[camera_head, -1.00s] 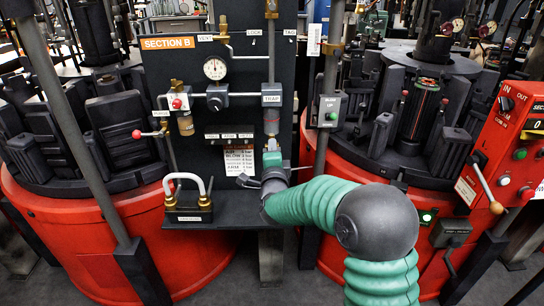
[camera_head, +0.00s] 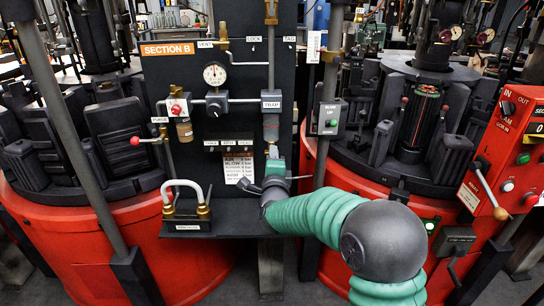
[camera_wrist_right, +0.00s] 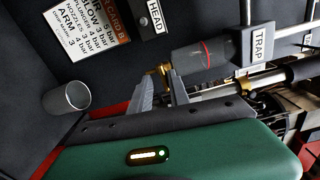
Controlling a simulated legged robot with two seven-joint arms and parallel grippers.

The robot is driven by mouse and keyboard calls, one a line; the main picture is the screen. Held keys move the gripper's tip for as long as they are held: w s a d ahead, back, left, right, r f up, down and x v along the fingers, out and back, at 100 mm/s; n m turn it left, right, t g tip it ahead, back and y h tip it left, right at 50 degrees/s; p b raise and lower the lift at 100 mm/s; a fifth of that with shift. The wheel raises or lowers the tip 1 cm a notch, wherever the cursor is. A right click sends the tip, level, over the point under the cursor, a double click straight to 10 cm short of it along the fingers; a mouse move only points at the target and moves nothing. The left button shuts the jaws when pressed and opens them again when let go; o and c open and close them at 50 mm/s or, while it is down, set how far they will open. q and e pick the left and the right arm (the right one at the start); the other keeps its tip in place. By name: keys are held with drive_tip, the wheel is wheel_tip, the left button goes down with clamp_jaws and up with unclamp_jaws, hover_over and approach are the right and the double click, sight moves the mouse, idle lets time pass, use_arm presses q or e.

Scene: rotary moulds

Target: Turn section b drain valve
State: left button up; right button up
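The Section B panel (camera_head: 208,75) stands upright with an orange SECTION B label (camera_head: 167,49). The trap (camera_head: 271,127) hangs on its right side under a TRAP label and also shows in the right wrist view (camera_wrist_right: 200,56). A small brass drain fitting (camera_wrist_right: 160,74) sits at the trap's end in the wrist view. My right gripper (camera_wrist_right: 163,90) is open, its two grey fingers apart with the brass fitting at their tips; I cannot tell whether they touch it. In the head view my right gripper (camera_head: 262,186) is below the trap, and the fitting is hidden. My left gripper is not in view.
A pressure gauge (camera_head: 215,74), a red-knobbed purge lever (camera_head: 148,140) and a white hose loop (camera_head: 184,187) are left of my gripper. A placard (camera_head: 238,165) hangs close behind it. Red mould drums (camera_head: 175,265) flank the panel. A red control box (camera_head: 507,150) stands right.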

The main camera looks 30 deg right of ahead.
drive_tip(key=shift+o, duration=0.7)
drive_tip(key=shift+r, duration=0.1)
drive_tip(key=p+v, duration=0.1)
drive_tip(key=v, duration=1.5)
drive_tip(key=shift+s+f, duration=0.25)
drive_tip(key=shift+s, duration=0.05)
drive_tip(key=shift+a, duration=0.1)
